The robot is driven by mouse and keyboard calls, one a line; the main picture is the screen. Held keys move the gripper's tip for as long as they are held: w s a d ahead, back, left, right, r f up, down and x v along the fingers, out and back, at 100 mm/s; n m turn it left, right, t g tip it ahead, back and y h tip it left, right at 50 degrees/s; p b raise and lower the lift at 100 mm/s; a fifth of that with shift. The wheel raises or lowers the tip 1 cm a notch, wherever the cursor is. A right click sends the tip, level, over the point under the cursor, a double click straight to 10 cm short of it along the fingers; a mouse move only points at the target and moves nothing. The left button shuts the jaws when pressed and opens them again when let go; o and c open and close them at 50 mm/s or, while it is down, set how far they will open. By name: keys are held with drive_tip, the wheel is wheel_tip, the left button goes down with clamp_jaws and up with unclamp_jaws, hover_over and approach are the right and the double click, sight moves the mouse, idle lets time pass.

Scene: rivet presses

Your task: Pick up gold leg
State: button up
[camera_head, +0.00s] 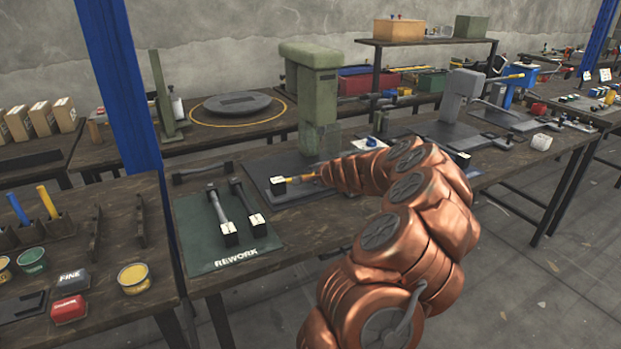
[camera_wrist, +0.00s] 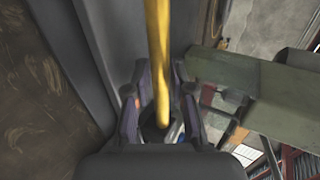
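The gold leg is a thin yellow rod; in the head view its visible part (camera_head: 299,178) runs from a black block with a white label (camera_head: 278,186) to the end of my copper arm. In the wrist view the gold leg (camera_wrist: 158,45) runs from the top edge down between the two dark fingers of my gripper (camera_wrist: 160,85). The fingers stand close on either side of the rod; whether they press on it cannot be made out. The head view does not show the fingers clearly.
A green press (camera_head: 318,95) stands just behind the gold leg. Two grey legs with black blocks lie on the green REWORK mat (camera_head: 205,262) to the left, and another dark leg (camera_head: 203,172) lies behind them. A grey press (camera_head: 462,95) stands right.

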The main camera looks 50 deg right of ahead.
clamp_jaws()
drive_tip(key=shift+r, duration=0.15)
